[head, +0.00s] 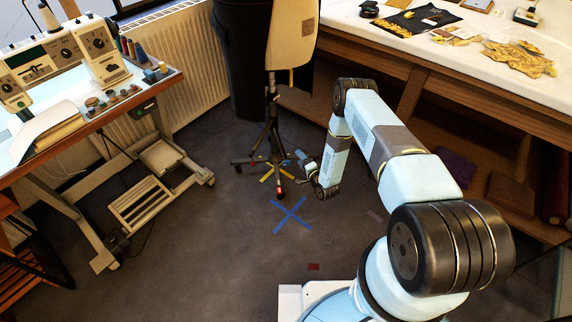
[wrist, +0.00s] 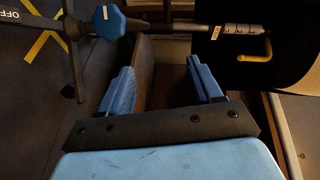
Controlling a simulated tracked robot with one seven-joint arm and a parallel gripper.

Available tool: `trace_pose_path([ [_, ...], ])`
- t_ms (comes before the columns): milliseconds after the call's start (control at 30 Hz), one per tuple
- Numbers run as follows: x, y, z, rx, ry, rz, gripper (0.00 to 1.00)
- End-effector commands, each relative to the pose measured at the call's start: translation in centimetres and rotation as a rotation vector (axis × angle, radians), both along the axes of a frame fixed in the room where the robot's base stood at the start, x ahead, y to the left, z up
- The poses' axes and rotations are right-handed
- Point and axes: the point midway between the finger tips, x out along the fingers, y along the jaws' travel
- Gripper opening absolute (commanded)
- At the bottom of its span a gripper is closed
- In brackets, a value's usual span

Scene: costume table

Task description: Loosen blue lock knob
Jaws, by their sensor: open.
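The blue lock knob (wrist: 109,22) shows in the wrist view at the upper left, on the dark pole of the dress-form stand. It is faceted and has a pale mark on it. My gripper (wrist: 160,67) is open, with its two blue fingers apart and nothing between them. The knob lies beyond the left fingertip and does not appear to be touched. In the head view my gripper (head: 304,162) is low, just right of the stand (head: 271,125). I cannot make out the knob there.
A yellow lever (wrist: 256,56) sits on the pole by a numbered scale. The dress form (head: 292,35) stands above. The workbench (head: 450,60) is behind my arm, and a sewing table (head: 105,118) is at left. Floor with a blue tape cross (head: 292,215) is clear.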

Motion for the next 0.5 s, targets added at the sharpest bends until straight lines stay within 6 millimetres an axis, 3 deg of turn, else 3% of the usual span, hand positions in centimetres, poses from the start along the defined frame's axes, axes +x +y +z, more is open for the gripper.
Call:
trace_pose_path([
  [33, -1.7, 0.1, -1.7, 0.031, 0.005, 0.0, 0.64],
  [100, -3.5, 0.1, -3.4, 0.075, 0.005, -0.001, 0.64],
  [233, -6.4, 0.1, -5.6, 0.141, 0.003, -0.003, 0.64],
  [400, -8.3, 0.0, -6.8, 0.186, 0.0, -0.003, 0.64],
  [500, -8.3, 0.2, -7.0, 0.195, -0.001, -0.003, 0.64],
])
